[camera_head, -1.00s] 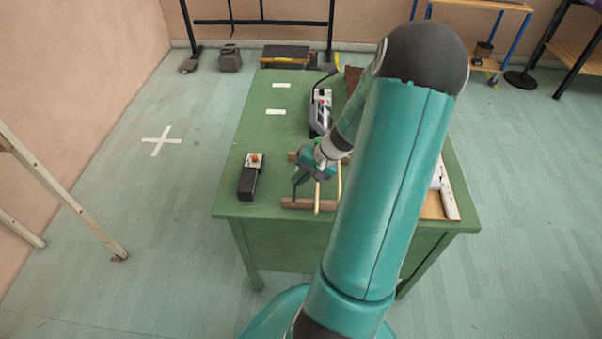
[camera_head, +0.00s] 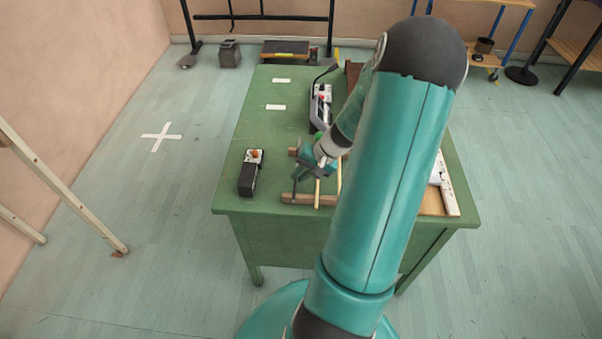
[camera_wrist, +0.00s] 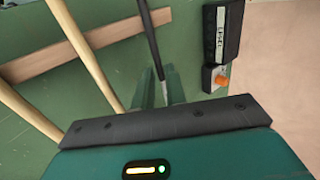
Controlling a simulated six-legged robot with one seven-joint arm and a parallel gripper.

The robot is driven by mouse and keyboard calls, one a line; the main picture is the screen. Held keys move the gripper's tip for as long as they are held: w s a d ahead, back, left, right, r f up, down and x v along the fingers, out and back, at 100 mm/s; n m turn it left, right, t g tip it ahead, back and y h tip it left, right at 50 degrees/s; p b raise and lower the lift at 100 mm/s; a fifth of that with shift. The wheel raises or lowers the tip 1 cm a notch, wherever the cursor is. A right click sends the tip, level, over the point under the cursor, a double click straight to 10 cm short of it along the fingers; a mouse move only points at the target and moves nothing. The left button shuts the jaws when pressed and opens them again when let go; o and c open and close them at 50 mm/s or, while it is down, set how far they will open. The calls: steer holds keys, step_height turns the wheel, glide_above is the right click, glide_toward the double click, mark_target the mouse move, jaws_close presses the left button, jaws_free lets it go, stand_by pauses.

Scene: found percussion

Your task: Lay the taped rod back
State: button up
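The taped rod (camera_wrist: 149,32) is thin and dark in the wrist view. Its near end is between the two fingers of my gripper (camera_wrist: 163,86), which look closed on it. In the head view the rod (camera_head: 294,191) shows as a short dark line at my gripper (camera_head: 299,172), by the left end of a wooden rail (camera_head: 308,199). The wrist view shows it crossing over the rail (camera_wrist: 75,46); whether it touches the wood is unclear. Two pale wooden rods, a nearer one (camera_wrist: 85,50) and a farther one (camera_wrist: 25,112), lie across the rails apart from it.
A black box with an orange knob (camera_head: 249,174) stands left of the rails on the green table (camera_head: 262,120). A grey device (camera_head: 320,110) with a dark curved neck stands behind. My arm hides part of the table's right side.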

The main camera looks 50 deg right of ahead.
steer(key=o, duration=0.3)
steer(key=shift+r, duration=0.1)
steer(key=v, duration=1.3)
steer(key=shift+r, duration=0.3)
steer(key=shift+s+d, duration=0.1)
